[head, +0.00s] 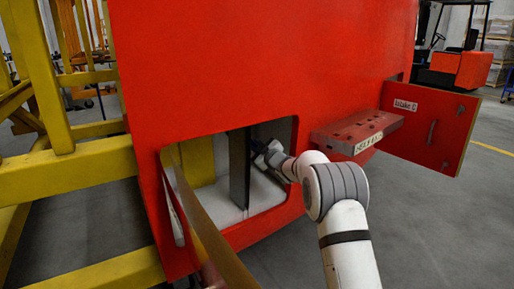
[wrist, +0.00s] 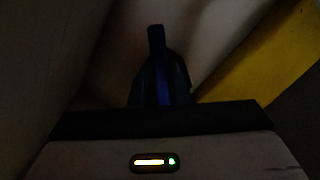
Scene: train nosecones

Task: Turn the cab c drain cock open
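The red nosecone (head: 250,70) has a rounded opening low on its front, and my arm reaches into it. My gripper (head: 262,150) is inside, near the upper right of the opening, beside a dark upright divider (head: 239,172). In the dim wrist view, a narrow blue bar (wrist: 157,50), which may be the drain cock's handle, stands upright in line with my gripper (wrist: 160,88). Dark finger shapes lie on both sides of the bar's lower part. Whether they touch it is too dark to tell. No drain cock can be made out in the head view.
An open flap (head: 205,215) hangs at the opening's left edge. A red ledge (head: 358,130) with holes juts out above my arm at right, beside an open door labelled "Intake C" (head: 425,125). Yellow framing (head: 65,170) stands at left. A yellow surface (wrist: 265,60) lies right of my gripper.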

